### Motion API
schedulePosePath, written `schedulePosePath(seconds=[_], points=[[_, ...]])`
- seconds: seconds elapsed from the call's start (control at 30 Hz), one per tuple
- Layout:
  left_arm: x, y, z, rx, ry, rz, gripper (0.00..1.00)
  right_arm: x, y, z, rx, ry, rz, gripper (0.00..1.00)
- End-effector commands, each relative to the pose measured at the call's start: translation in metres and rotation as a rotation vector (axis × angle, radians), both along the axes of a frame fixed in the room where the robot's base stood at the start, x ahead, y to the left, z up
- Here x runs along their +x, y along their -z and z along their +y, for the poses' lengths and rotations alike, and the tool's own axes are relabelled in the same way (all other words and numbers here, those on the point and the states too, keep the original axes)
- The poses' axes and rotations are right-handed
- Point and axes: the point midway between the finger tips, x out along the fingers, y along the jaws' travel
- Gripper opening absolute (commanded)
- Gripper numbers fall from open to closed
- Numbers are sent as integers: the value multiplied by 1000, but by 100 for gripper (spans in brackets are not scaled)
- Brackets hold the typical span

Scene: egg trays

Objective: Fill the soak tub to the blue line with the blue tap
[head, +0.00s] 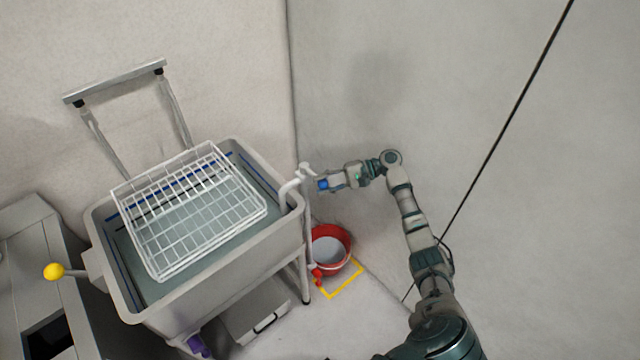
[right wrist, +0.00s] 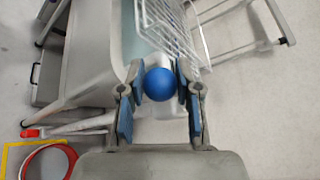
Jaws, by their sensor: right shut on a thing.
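The grey soak tub (head: 235,275) stands left of centre in the head view, with greenish-grey water (head: 143,288) inside. A blue line (head: 112,219) runs along its inner wall; the water surface looks below it, though the exact gap is hard to judge. The blue tap knob (head: 322,184) is beside the white pipe (head: 292,185) at the tub's right corner. My right gripper (head: 327,184) is shut on the knob. The right wrist view shows the round blue knob (right wrist: 159,84) between its fingers (right wrist: 160,98). My left gripper is not in view.
A white wire basket (head: 190,210) lies over the tub. A red bucket (head: 345,262) stands on the floor by a red tap (head: 317,273) and a yellow floor marking (head: 345,289). A yellow-ball lever (head: 54,271) sticks out left. Walls close in behind.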

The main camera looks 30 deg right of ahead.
Motion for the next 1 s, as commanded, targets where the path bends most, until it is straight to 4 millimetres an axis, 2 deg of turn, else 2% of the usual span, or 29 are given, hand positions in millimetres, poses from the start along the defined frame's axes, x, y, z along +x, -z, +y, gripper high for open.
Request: schedulePosePath(seconds=[0.03,0.17,0.2,0.3,0.67,1.0], points=[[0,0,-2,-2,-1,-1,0,0,7,-3,-8,10,15,0],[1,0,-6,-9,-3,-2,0,0,7,-3,-8,13,14,0],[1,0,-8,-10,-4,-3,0,0,7,-3,-8,13,14,38],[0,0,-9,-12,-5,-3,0,1,6,-3,-8,14,12,60],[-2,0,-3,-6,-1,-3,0,-2,0,-8,-7,11,4,60],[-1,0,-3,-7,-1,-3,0,-18,-9,-60,-5,13,9,60]])
